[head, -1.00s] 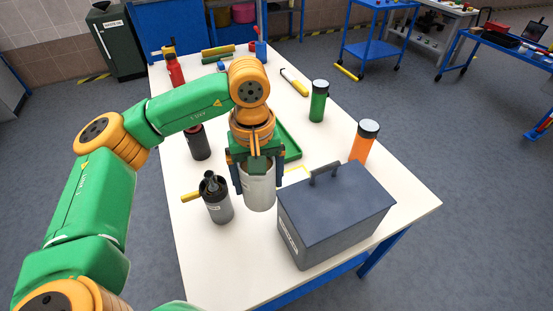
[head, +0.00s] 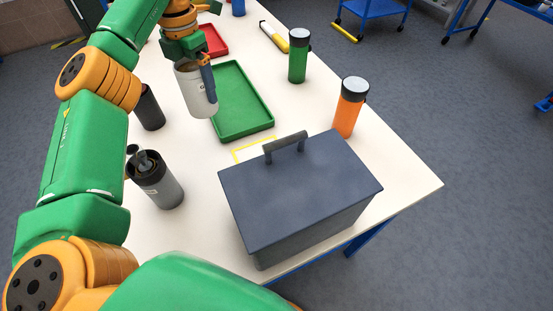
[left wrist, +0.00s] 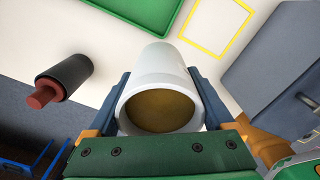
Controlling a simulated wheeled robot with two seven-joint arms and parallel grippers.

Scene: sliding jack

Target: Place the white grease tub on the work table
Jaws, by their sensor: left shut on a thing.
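My left gripper (head: 195,78) is shut on the white grease tub (head: 198,100), one finger showing along its right side. In the head view the tub looks slightly tilted and overlaps the left edge of the green tray. The left wrist view shows the tub (left wrist: 160,62) between both fingers, its open mouth with brown grease facing the camera. The white work table (head: 400,175) lies below; the gap under the tub is hard to judge. My right gripper is out of view.
A dark blue toolbox (head: 300,195) with a raised handle fills the near right. The green tray (head: 240,105) is empty. An orange bottle (head: 348,110) and a green bottle (head: 299,58) stand right. A dark bottle (head: 149,108) and a grey canister (head: 157,185) stand left.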

